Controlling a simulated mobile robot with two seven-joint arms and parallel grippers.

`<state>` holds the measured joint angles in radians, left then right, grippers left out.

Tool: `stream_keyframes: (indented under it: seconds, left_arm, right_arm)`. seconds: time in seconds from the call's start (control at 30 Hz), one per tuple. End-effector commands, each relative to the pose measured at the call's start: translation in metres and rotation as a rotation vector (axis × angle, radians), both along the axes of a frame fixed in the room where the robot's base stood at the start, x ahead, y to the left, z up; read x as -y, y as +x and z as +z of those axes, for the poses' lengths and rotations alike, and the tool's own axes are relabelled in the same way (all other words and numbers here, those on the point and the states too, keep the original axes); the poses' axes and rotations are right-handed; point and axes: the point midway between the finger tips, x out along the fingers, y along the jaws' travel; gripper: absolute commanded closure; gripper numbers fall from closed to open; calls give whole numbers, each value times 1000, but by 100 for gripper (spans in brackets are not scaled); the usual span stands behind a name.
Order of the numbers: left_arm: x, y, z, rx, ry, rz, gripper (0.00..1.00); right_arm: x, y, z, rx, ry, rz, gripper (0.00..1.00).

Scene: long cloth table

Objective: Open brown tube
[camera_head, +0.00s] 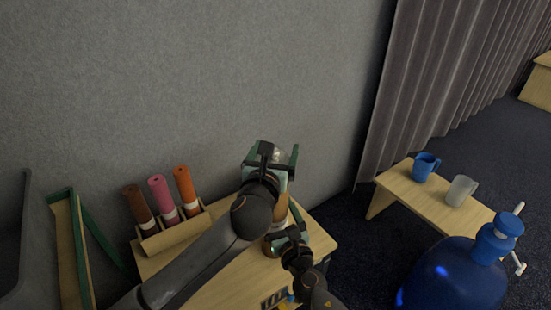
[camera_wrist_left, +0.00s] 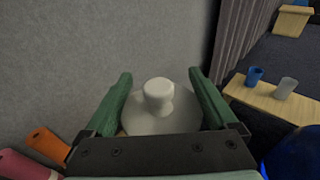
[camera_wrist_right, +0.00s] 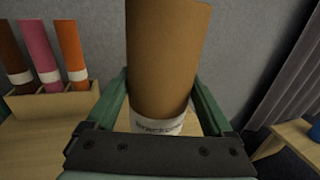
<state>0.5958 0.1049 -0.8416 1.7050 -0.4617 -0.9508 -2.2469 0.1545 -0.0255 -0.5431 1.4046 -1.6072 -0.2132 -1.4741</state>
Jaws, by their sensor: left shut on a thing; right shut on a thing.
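A tan-brown tube (camera_wrist_right: 165,55) with a white lettered label stands between the green fingers of my right gripper (camera_wrist_right: 160,105), which is shut on its lower part. In the head view this gripper (camera_head: 285,235) is low at the table's right side, and the tube (camera_head: 281,207) is mostly hidden by my arms. My left gripper (camera_wrist_left: 160,92) is above it, shut on a round white cap (camera_wrist_left: 159,97) with a knob. The cap also shows in the head view (camera_head: 279,154). Whether the cap touches the tube's top is hidden.
A wooden rack (camera_head: 172,240) at the table's left holds a dark brown tube (camera_head: 138,205), a pink tube (camera_head: 162,198) and an orange tube (camera_head: 185,188). A grey wall stands behind. A bench (camera_head: 395,190) with a blue mug (camera_head: 424,168) and a pale mug (camera_head: 460,191) is at right.

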Motion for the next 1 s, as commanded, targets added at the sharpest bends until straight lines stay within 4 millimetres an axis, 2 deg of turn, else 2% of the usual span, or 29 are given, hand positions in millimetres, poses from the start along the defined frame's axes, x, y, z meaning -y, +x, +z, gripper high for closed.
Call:
stream_keyframes:
  seconds: [0.2, 0.23, 0.33, 0.67, 0.77, 1.0]
  left_arm:
    - [0, 0, 1, 0, 0, -1, 75]
    - [0, 0, 1, 0, 0, -1, 75]
    - [0, 0, 1, 0, 0, 0, 75]
    - [0, 0, 3, 0, 0, 0, 75]
    - [0, 0, 7, 0, 0, 0, 76]
    - [0, 0, 13, 0, 0, 0, 76]
  right_arm:
    - [0, 0, -1, -1, -1, 0, 100]
    - [0, 0, -1, -1, -1, 0, 11]
    - [0, 0, -1, -1, -1, 0, 0]
    - [2, -5, -1, -2, -2, 0, 0]
    - [6, -17, 0, -3, -2, 0, 0]
    - [23, -66, -1, -3, -3, 2, 0]
